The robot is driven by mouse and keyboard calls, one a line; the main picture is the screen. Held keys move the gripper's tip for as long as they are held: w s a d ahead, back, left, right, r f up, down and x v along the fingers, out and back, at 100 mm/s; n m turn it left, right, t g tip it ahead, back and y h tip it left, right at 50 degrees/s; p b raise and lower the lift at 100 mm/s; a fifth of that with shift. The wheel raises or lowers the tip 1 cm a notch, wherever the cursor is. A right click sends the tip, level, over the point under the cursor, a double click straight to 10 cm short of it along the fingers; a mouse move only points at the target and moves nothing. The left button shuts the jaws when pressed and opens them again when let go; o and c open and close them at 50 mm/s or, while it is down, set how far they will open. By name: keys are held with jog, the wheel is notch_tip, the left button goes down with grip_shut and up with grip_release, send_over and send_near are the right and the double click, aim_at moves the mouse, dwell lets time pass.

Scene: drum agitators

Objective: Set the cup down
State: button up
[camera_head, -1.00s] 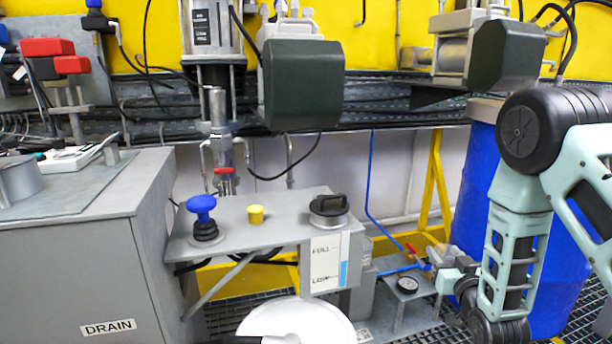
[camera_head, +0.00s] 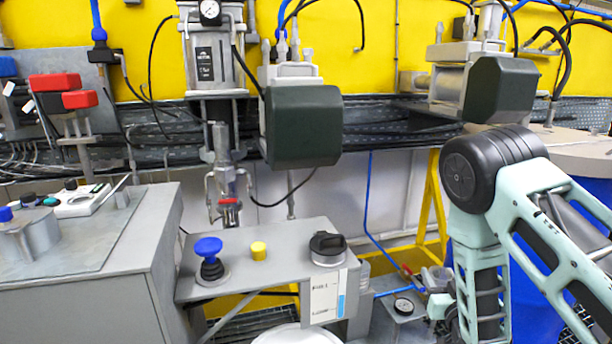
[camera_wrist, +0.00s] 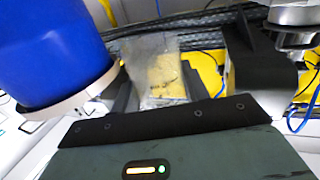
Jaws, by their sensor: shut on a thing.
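In the wrist view, my gripper (camera_wrist: 158,88) is shut on a clear, see-through cup (camera_wrist: 152,56). The cup sits between the two dark fingers, and yellow and grey background shows through it. A few small dark specks show in or behind its lower part. I cannot tell what surface, if any, lies under the cup. In the head view my arm comes in from the right and goes down out of the frame, so my gripper and the cup are hidden there.
A grey shelf (camera_head: 225,282) carries a blue knob (camera_head: 209,250), a yellow cap (camera_head: 258,250) and a black cap (camera_head: 327,243). A grey cabinet (camera_head: 100,262) stands at left. A white round lid (camera_head: 298,336) is at the bottom. A blue drum (camera_head: 535,300) stands behind my arm.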

jog(key=s+a+f+h, duration=0.1)
jog(key=s+f, duration=0.7)
jog(key=f, duration=0.4)
jog(key=s+d+y, duration=0.1)
jog(key=s+d, duration=0.1)
jog(key=s, duration=0.4)
jog(key=shift+d+r+y, duration=0.15)
jog(key=shift+y, duration=0.15)
jog(key=shift+w+a, duration=0.1)
jog(key=shift+a, duration=0.1)
